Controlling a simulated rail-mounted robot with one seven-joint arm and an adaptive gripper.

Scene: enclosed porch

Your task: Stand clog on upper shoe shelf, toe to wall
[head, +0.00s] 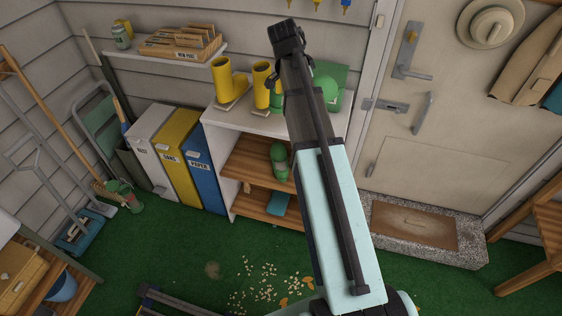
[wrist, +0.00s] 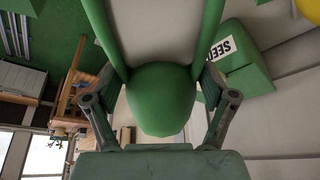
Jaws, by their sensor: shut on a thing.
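A green clog (wrist: 160,98) is held in my gripper (wrist: 160,84). In the wrist view one dark finger lies against each side of its rounded green end. A second green clog (head: 279,163) stands on the upper wooden board (head: 248,163), beside my arm. The lower board (head: 264,207) holds a blue item (head: 279,204).
Yellow boots (head: 226,83) stand on the white top, left of my arm. A green seed box (wrist: 246,62) is close to the held clog. White, yellow and blue bins (head: 206,168) flank the shelf's left. The door (head: 425,125) is on the right.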

